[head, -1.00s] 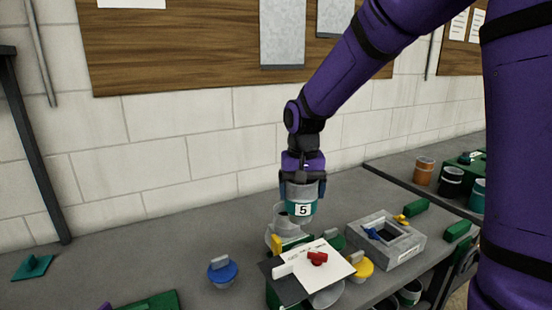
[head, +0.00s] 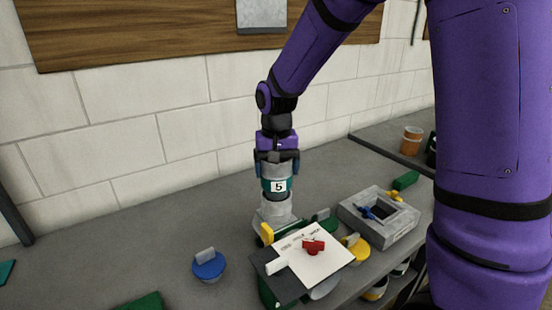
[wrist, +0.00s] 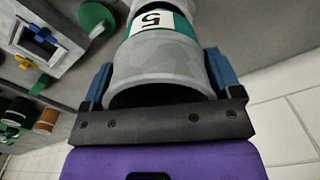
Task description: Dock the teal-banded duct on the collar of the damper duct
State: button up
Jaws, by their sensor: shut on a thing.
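The teal-banded duct (head: 277,185), a grey tube with a white "5" label, is upright in my gripper (head: 277,166). The blue fingers are shut on its upper part. In the wrist view the held duct (wrist: 150,70) lies between both fingers of my gripper (wrist: 160,78), its near end open. Directly below it in the head view stands a grey duct (head: 272,213), apparently the damper duct, with a yellow piece (head: 266,233) at its front. The held duct's lower end meets or overlaps its top. I cannot tell whether it is seated on the collar.
A white card (head: 318,262) with a red piece (head: 313,246) lies in front of the ducts. A grey square box (head: 378,217) stands to the right. A blue-topped cap (head: 208,264) is at left. The bench behind and left is mostly clear.

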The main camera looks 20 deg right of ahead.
jog(key=shift+f, duration=0.95)
jog(key=shift+f, duration=0.55)
dwell(0.8)
jog(key=o, duration=0.7)
jog(key=shift+o, duration=0.2)
jog(key=shift+r, duration=5.45)
jog(key=shift+s, duration=0.1)
